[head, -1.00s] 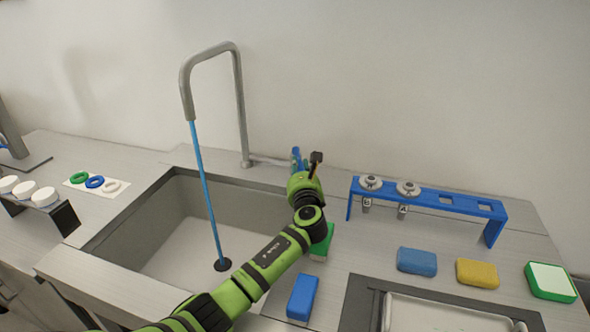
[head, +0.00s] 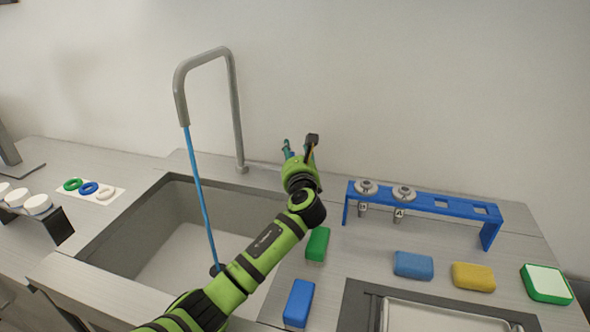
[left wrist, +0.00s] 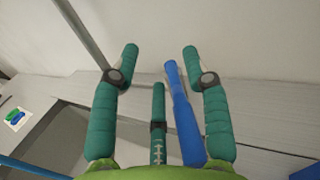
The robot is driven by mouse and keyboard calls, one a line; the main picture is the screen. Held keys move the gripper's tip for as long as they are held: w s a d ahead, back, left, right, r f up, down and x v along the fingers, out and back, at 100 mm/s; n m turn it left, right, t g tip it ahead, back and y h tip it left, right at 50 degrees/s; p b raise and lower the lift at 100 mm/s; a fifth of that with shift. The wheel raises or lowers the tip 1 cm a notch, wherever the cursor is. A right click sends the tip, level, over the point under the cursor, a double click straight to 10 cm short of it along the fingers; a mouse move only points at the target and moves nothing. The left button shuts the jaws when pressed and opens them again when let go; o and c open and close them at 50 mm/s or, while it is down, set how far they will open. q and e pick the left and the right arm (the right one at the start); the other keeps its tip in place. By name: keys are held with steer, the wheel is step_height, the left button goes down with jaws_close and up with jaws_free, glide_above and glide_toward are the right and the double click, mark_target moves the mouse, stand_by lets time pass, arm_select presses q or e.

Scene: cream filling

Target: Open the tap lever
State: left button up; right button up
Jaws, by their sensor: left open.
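The tap's grey spout (head: 208,55) arches over the sink, and a thin blue stream (head: 200,180) runs from its mouth down into the basin. The blue tap lever (left wrist: 182,115) stands between my left gripper's fingers in the left wrist view, close beside the right-hand finger; I cannot tell if they touch. In the head view the lever is mostly hidden by my gripper. My left gripper (head: 299,148) is open, its fingers raised near the wall to the right of the spout's base; its fingers also show in the left wrist view (left wrist: 160,54). My right gripper is out of view.
A blue rack (head: 425,202) with two nozzles stands to the right. Green (head: 317,243), blue (head: 299,303), light-blue (head: 413,264) and yellow (head: 473,276) sponges lie on the counter. The sink (head: 150,205) lies left of my arm. The wall is close behind.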

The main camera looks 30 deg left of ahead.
arm_select(q)
steer(key=shift+s+r, duration=0.1)
steer(key=shift+r, duration=2)
steer(key=shift+d, duration=0.1)
